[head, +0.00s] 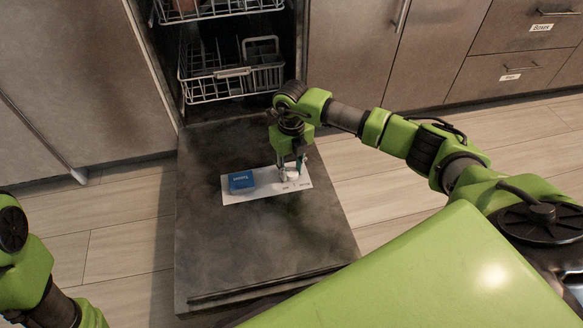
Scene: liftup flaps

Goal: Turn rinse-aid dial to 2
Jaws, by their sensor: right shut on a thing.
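The dishwasher door (255,235) is folded down flat in front of the open machine. A white dispenser panel (262,191) lies on its inner face, with a blue box or lid (241,182) at its left end. The small round pale rinse-aid dial (293,175) is at the panel's right end. My right gripper (291,171) points down over the dial and is shut on it. The dial's number marks are too small to read, and the fingers partly hide it. My left arm shows at the lower left, but its gripper fingers are out of view.
A lower rack (215,88) with a cutlery basket (262,72) is inside the dishwasher, under an upper rack (215,10). Cabinet fronts (95,70) stand on both sides. The front part of the door is bare, and wood floor (345,185) lies around it.

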